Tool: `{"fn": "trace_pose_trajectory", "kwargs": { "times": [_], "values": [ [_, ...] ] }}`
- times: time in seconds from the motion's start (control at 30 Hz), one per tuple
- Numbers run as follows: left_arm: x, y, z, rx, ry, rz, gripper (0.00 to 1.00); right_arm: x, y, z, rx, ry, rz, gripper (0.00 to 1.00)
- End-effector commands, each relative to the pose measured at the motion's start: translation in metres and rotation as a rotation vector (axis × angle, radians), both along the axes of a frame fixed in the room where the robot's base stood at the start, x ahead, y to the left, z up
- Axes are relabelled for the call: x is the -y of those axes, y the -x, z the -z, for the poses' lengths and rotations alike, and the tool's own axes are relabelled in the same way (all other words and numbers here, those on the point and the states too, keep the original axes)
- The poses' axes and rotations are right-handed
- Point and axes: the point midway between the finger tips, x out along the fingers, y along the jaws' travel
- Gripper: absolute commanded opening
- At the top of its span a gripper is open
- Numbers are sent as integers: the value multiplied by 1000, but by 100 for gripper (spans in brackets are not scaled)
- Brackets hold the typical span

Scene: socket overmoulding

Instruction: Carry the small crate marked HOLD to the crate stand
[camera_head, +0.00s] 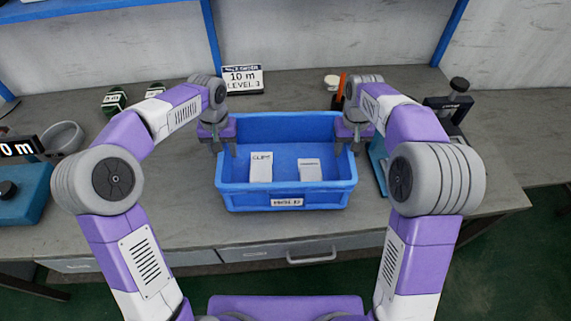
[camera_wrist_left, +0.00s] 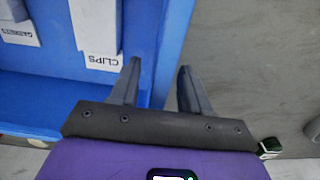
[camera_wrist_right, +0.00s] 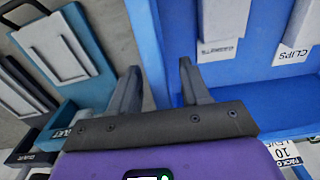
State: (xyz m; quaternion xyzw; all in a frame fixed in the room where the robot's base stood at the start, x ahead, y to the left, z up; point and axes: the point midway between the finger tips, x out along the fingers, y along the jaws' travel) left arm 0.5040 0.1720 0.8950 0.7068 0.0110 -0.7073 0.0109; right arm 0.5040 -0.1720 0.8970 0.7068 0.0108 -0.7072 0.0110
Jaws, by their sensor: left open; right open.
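A blue open crate (camera_head: 287,202) sits on the grey bench in front of me. Its front label is too small to read surely. Inside stand white boxes, one marked CLIPS (camera_head: 261,167) and a smaller one (camera_head: 310,170). My left gripper (camera_head: 217,145) is open at the crate's left wall; in the left wrist view (camera_wrist_left: 160,85) the wall's rim passes between its fingers. My right gripper (camera_head: 354,145) is open at the right wall; in the right wrist view (camera_wrist_right: 158,85) that rim lies between its fingers. I cannot make out a crate stand.
A dark device (camera_head: 449,101) is at the back right.

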Motion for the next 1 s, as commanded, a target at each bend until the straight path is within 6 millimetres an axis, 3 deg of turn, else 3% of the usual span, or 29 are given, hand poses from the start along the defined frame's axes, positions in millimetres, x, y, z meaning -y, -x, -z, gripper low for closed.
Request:
{"fn": "trace_pose_trajectory", "kwargs": {
  "times": [0.2,0.57,0.87,1.0],
  "values": [
    [0,0,23,-1,-1,0,47,0,0,23,-1,0,0,47],
    [0,0,27,1,0,0,47,0,0,27,1,0,0,47],
    [0,0,27,1,0,0,1,0,0,27,1,0,-1,1],
    [0,0,27,1,0,0,0,0,0,27,1,0,0,0]
  ]
}}
